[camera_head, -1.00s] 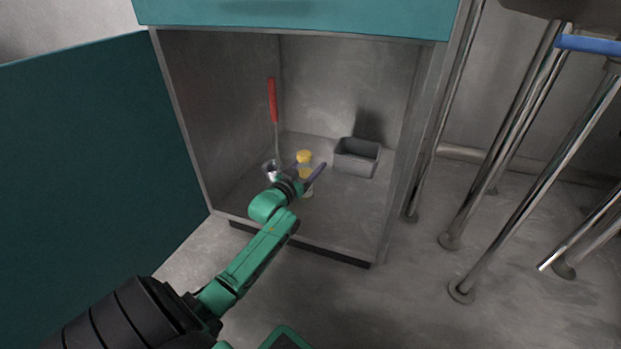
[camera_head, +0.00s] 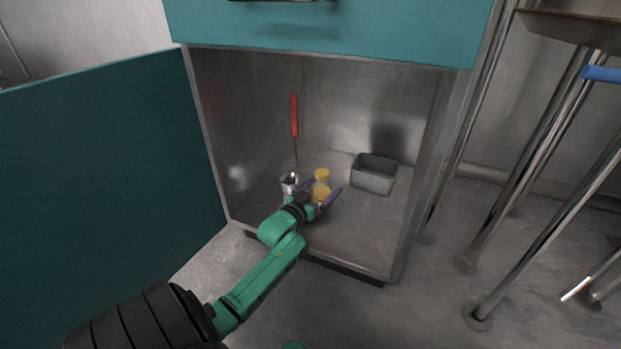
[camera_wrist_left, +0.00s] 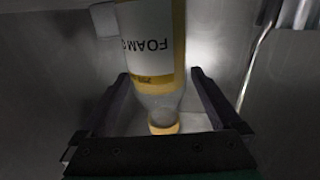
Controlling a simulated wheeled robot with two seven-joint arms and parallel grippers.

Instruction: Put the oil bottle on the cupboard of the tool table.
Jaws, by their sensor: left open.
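In the left wrist view the labelled bottle (camera_wrist_left: 155,50) sits between the open fingers (camera_wrist_left: 160,95), apparently with gaps to both. My right gripper is not in view.
A metal cup (camera_head: 289,183) stands just left of the bottle, with a red-handled tool (camera_head: 294,117) upright by it. A grey bin (camera_head: 373,174) is at the right. The teal door (camera_head: 100,190) hangs open at left.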

